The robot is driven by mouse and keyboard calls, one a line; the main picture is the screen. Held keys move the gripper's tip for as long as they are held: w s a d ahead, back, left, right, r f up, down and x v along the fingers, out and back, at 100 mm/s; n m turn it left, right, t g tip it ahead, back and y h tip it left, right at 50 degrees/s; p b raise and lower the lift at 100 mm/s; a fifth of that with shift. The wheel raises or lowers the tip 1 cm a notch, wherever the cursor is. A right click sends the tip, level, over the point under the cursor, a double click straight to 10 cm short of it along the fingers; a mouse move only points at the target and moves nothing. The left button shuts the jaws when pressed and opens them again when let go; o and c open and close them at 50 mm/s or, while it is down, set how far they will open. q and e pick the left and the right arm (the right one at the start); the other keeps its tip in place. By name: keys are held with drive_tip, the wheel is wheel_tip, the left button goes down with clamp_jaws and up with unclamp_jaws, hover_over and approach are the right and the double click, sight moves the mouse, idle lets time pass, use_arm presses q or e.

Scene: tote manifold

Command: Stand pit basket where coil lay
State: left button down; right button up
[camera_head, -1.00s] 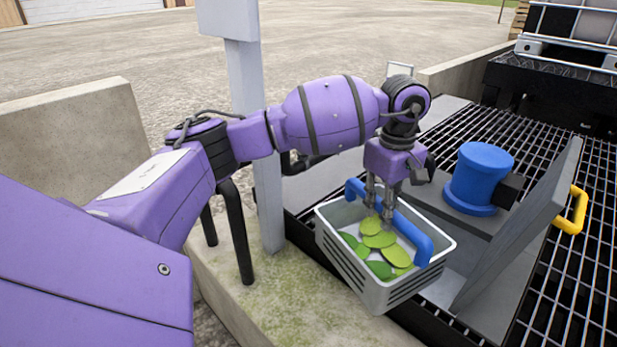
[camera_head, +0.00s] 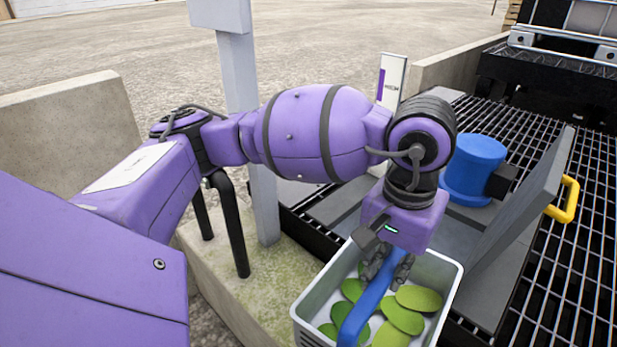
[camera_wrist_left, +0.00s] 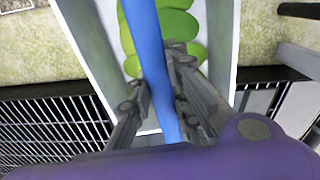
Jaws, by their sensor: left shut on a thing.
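The pit basket (camera_head: 447,285) is a light grey slatted tub with a blue bar handle (camera_head: 366,308) across its top and several green leaf-like pieces (camera_head: 402,315) inside. My left gripper (camera_head: 388,268) is shut on the blue handle, with the basket hanging below it. In the left wrist view the fingers (camera_wrist_left: 160,95) close on both sides of the blue handle (camera_wrist_left: 150,60). The basket's lower part is cut off by the bottom edge of the head view. No coil can be made out. My right gripper is not in view.
A blue cylindrical fitting (camera_head: 473,168) stands on a grey plate over black grating (camera_head: 575,250). A tilted grey panel (camera_head: 525,205) with a yellow handle (camera_head: 564,199) is right of it. A grey post (camera_head: 262,150) rises from the mossy concrete ledge (camera_head: 235,290) at left.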

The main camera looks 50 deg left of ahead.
sight(381, 297)
use_arm(q)
drive_tip(key=shift+s+d+r+m, duration=0.2)
drive_tip(key=shift+s+d+m, duration=0.9)
drive_tip(key=shift+s, duration=0.1)
